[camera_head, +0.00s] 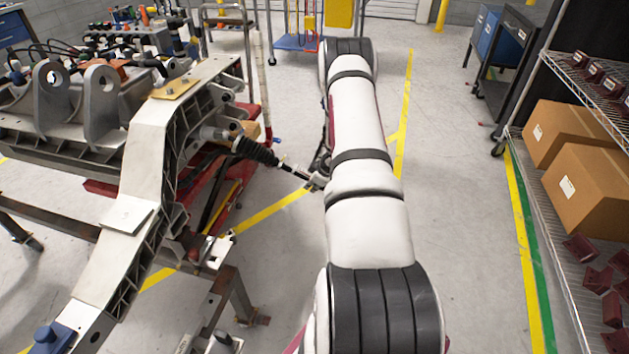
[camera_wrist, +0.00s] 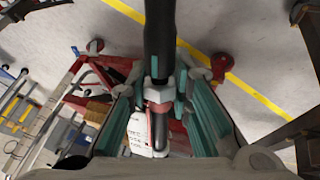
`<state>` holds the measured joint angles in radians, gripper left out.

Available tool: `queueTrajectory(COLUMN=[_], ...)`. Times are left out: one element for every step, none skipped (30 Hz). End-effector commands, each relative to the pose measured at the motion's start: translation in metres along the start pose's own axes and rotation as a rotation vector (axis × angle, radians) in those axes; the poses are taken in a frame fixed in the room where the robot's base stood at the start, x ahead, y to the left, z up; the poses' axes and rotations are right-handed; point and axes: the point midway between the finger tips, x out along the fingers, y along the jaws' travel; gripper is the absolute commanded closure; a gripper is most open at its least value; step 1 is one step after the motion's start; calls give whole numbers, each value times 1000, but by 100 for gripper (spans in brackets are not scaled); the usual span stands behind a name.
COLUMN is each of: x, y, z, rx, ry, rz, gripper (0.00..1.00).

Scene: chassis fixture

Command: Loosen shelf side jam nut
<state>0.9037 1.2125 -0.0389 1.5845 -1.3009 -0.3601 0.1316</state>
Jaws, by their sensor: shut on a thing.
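A steering rod with a black ribbed boot (camera_head: 255,150) sticks out from the chassis frame (camera_head: 150,150) on the left in the head view. Its thin outer end (camera_head: 293,170) reaches my arm, which hides most of my gripper. In the wrist view the dark rod (camera_wrist: 160,35) comes down from the top centre. My gripper (camera_wrist: 160,90) has its teal fingers on both sides of the rod's end, closed on a small grey piece there, seemingly the jam nut (camera_wrist: 158,94). The nut's faces are too small and too covered to make out.
A wire shelf (camera_head: 560,270) with cardboard boxes (camera_head: 590,190) and dark red parts stands at the right. A blue-sided cart (camera_head: 495,45) is behind it. Open floor with yellow lines lies between my arm and the shelf.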

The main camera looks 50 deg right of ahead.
Motion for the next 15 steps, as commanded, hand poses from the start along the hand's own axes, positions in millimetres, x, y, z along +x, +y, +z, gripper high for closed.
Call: queueTrajectory(x=[1,1,1,1,1,1,1,1,1,1,1,1,1,1,1], y=[-5,-5,-5,-5,-5,-4,-4,-4,-4,-4,-4,-4,-4,-4,-4], z=[-1,-1,-1,-1,-1,0,0,0,0,0,0,0,0,0,0], rx=[0,-1,-1,-2,-2,-2,-2,-2,-2,-2,-2,-2,-2,-2,-1], ry=[2,2,2,2,1,1,1,1,1,1,1,1,1,1,0], rz=[-10,-11,-11,-12,-12,-12,-11,-11,-11,-11,-11,-11,-11,-10,-10], gripper=[100,100,100,100,100,100,100,100,100,100,100,100,100,78,69])
